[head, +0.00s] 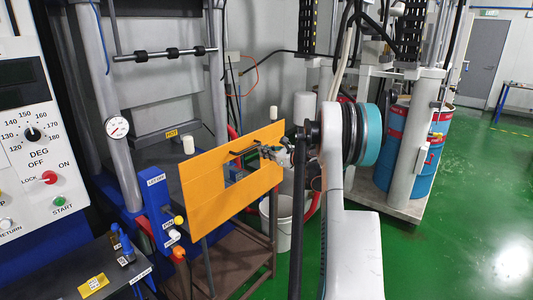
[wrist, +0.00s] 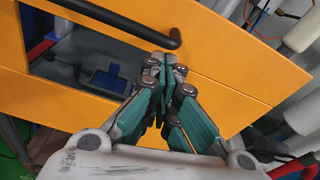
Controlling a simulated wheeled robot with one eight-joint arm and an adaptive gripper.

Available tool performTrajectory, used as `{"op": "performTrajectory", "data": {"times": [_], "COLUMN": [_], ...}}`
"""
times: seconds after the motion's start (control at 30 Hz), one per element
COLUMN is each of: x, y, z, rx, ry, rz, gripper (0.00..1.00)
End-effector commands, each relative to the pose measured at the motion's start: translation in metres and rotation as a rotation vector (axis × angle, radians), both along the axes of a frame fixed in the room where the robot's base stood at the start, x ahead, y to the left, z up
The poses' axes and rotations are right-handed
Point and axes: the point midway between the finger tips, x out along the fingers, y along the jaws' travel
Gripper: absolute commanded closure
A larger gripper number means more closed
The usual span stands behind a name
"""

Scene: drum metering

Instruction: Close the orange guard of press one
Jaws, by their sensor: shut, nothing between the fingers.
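The orange guard (head: 215,200) is a flat panel with a window, in front of the press (head: 165,80) in the head view. It fills much of the wrist view (wrist: 225,70). A black bar handle (wrist: 115,20) is on its face, and it also shows in the head view (head: 243,151). My gripper (wrist: 165,62) is shut and empty, its tips just by the handle's bent end; whether they touch it I cannot tell. In the head view my gripper (head: 278,154) is at the guard's right part, partly hidden by my arm.
A control panel (head: 35,130) with a dial and buttons stands at the left. A blue post (head: 160,210) with coloured knobs is beside the guard. A white bucket (head: 281,225) stands behind my arm. Blue and red drums (head: 433,150) are at the right. Green floor is open at far right.

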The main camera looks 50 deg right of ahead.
Motion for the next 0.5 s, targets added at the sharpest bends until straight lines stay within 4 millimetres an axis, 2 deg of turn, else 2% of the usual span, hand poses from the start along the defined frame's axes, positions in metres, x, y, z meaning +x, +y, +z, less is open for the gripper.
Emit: {"op": "performTrajectory", "data": {"times": [0.03, 0.17, 0.23, 0.5], "x": [0.003, 0.012, -0.008, -0.062], "y": [0.001, 0.005, 0.002, 0.001], "z": [-0.013, -0.037, -0.026, -0.017], "rx": [-0.001, -0.002, -0.002, -0.003], "ry": [0.001, 0.005, 0.005, 0.005], "rz": [0.001, 0.003, -0.001, 0.001], "gripper": [1.00, 1.00, 1.00, 1.00]}}
